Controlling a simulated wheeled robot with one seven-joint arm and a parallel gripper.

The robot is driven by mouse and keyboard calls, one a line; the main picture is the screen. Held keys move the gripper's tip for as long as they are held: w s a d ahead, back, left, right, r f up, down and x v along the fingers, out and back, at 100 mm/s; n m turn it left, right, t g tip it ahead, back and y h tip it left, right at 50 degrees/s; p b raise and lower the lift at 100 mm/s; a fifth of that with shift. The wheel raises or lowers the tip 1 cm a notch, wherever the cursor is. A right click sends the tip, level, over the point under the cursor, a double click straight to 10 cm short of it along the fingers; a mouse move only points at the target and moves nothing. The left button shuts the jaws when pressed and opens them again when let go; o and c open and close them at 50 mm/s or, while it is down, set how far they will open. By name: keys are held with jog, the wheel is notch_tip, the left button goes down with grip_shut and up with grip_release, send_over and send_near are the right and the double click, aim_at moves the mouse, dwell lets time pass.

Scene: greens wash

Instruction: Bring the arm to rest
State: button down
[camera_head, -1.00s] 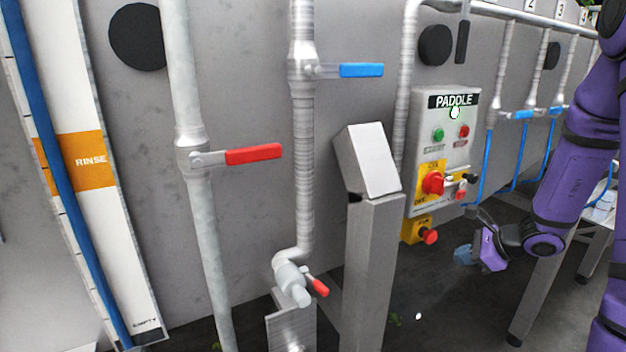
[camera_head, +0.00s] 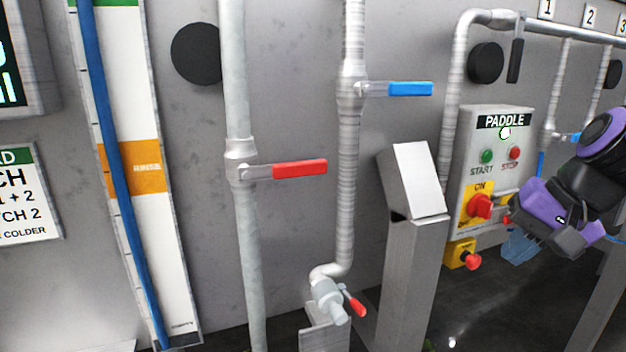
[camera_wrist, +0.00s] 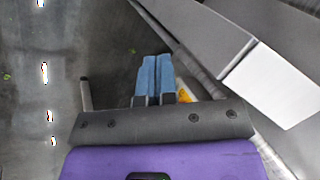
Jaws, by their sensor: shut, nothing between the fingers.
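My gripper (camera_head: 518,246) is at the right of the head view, in front of the lower right part of the paddle control box (camera_head: 466,160). My purple and black arm comes in from the right edge. In the wrist view the two blue fingers of my gripper (camera_wrist: 157,75) lie side by side, shut and empty. The gripper appears apart from the box and its red rotary switch (camera_head: 480,207). The gripper hides part of the box's lower right side.
A slanted-top steel post (camera_head: 412,270) stands left of the box; it also shows in the wrist view (camera_wrist: 270,85). Pipes carry a red lever (camera_head: 300,168) and a blue lever (camera_head: 410,89). A small red-handled tap (camera_head: 355,303) is low. Dark floor (camera_wrist: 40,110) is open at the wrist view's left.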

jog(key=s+d+r+n+t+h, duration=0.1)
jog(key=s+r+n+h, duration=0.3)
jog(key=s, duration=0.5)
jog(key=shift+d+r+n+t, duration=0.15)
jog(key=shift+r+n+t, duration=0.35)
jog(key=shift+n, duration=0.4)
jog(key=shift+w, duration=0.15)
